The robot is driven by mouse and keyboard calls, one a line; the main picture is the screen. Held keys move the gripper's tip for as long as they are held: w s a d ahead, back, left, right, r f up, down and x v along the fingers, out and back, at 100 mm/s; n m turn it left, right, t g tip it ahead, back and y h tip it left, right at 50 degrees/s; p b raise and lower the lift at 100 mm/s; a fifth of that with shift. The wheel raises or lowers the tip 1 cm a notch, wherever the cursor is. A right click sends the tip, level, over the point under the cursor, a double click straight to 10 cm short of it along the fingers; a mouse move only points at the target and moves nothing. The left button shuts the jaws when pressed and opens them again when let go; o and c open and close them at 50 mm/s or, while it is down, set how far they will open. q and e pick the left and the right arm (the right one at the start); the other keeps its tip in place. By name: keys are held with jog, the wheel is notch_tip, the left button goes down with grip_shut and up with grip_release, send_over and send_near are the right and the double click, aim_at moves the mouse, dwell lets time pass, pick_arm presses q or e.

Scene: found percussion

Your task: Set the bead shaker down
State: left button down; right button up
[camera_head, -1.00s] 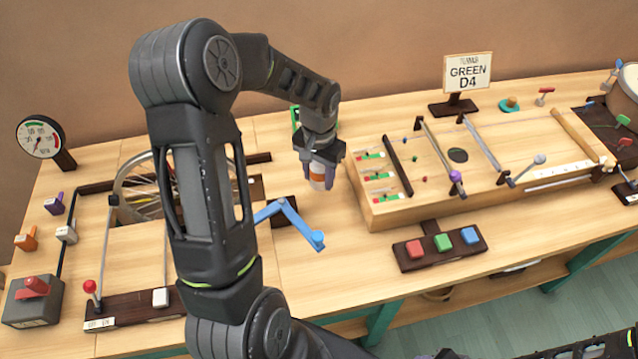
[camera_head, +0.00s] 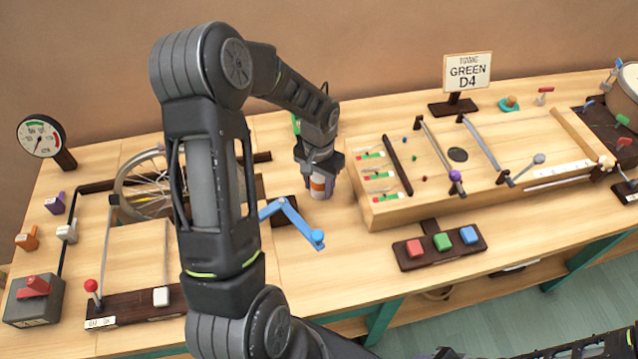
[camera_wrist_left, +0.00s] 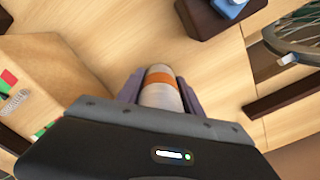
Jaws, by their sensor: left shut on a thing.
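The bead shaker (camera_head: 318,186) is a small pale cylinder with an orange band. My left gripper (camera_head: 320,178) is shut around it and holds it upright, pointing down, between the blue crank and the wooden string box. In the left wrist view the shaker (camera_wrist_left: 160,88) sits between the two fingers of the gripper (camera_wrist_left: 158,90). Its lower end is at or very near the tabletop; I cannot tell if it touches. My right gripper cannot be made out; only dark parts show at the bottom right.
The wooden string box (camera_head: 385,212) stands just right of the shaker. The blue crank (camera_head: 292,220) is to its left and nearer. A button board (camera_head: 440,246) lies in front of the box. A spoked wheel (camera_head: 150,185) is at left. Bare tabletop (camera_head: 345,255) lies in front.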

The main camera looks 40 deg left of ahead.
pick_arm(q)
jog(key=c, duration=0.8)
grip_release()
jog(key=shift+o, duration=0.2)
jog(key=shift+r, duration=0.1)
notch_tip(320, 180, up, 12)
jog(key=shift+r+b, duration=0.1)
jog(key=shift+b, duration=0.45)
